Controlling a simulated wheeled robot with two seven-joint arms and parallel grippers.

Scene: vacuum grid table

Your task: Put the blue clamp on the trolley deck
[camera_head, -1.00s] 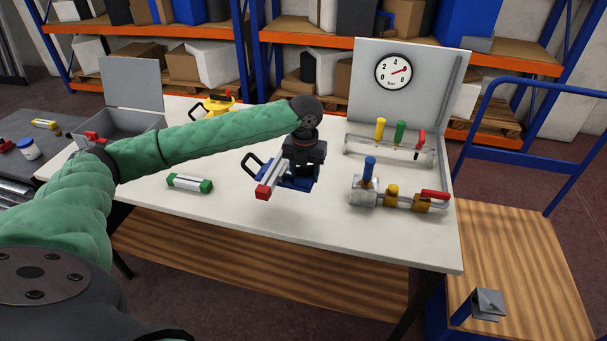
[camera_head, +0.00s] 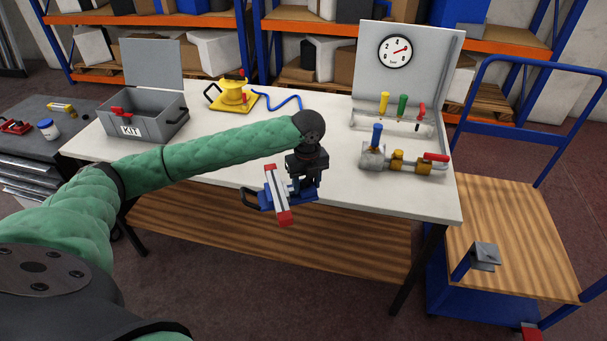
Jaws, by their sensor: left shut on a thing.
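The blue clamp (camera_head: 267,200) has a black loop handle on its left and a grey bar with red ends. My left gripper (camera_head: 303,188) is shut on it and holds it up, tilted. In the picture it overlaps the table's front edge and the lower shelf; its exact height is hard to tell. My fingertips are partly hidden by the clamp. The trolley's wooden deck (camera_head: 520,215) is at the right, well apart from the clamp. My right gripper is not in view.
A grey bracket (camera_head: 487,256) sits on the deck's near left part; the deck behind it is clear. The trolley's blue handrail (camera_head: 476,95) rises at the back. A valve assembly (camera_head: 400,161) stands on the white table (camera_head: 340,195), between clamp and trolley.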

